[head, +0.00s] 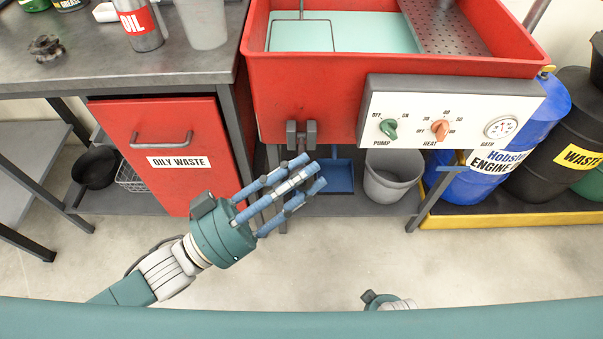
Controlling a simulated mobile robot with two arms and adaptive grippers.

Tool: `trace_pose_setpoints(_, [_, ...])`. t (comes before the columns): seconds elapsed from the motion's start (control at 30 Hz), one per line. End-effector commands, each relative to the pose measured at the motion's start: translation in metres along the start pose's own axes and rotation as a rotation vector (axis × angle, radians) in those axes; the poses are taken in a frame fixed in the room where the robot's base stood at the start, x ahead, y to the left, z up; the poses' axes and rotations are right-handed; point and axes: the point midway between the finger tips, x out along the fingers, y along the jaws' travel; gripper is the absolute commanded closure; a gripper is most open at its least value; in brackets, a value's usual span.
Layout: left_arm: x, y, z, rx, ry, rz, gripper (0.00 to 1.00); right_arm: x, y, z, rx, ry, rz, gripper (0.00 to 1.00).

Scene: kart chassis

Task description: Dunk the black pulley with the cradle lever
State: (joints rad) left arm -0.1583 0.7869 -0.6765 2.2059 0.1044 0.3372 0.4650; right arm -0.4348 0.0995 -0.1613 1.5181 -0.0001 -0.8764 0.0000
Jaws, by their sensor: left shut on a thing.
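The red parts washer (400,70) holds a pale green bath (350,38) with a thin dark wire frame (300,20) at its left side. A dark grey bracket (301,134) sits on the washer's front wall. My left gripper (302,176) is just below and in front of this bracket, its blue fingers closed around a light grey bar, which looks like the cradle lever (297,180); the fingers hide much of it. No black pulley is clearly seen in the bath. A small dark lobed part (46,47) lies on the bench; I cannot tell whether it is the pulley.
The control panel (450,115) has pump and heat knobs and a gauge. The red oily waste cabinet (170,150) stands left. A grey bucket (392,175) and blue dustpan (335,175) are below the washer. Drums (540,140) stand right. The front floor is clear.

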Motion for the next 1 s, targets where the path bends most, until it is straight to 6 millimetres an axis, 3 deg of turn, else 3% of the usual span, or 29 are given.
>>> trace_pose_setpoints(0.07, [0.0,-0.004,0.001,0.011,-0.004,-0.005,1.0,0.0,0.0,0.0,0.0,0.0,0.0,0.62])
trace_pose_setpoints(0.1, [0.0,-0.004,0.001,0.011,-0.004,-0.005,0.64,0.0,0.0,0.0,0.0,0.0,0.0,0.62])
trace_pose_setpoints(0.2, [0.0,-0.003,0.001,0.009,-0.003,-0.004,0.49,0.0,0.0,0.0,0.0,0.0,0.0,0.62])
trace_pose_setpoints(0.67, [-0.003,-0.001,0.001,0.002,-0.003,-0.001,0.49,-0.001,-0.001,0.0,0.0,0.0,-0.001,0.62])
trace_pose_setpoints(0.77, [-0.012,-0.001,0.002,0.001,-0.004,-0.003,0.49,-0.001,-0.001,0.0,0.0,0.0,-0.001,0.62])
trace_pose_setpoints(1.0, [-0.06,-0.001,0.003,0.0,-0.01,-0.003,0.49,0.0,0.0,0.0,0.0,0.0,0.0,0.62])
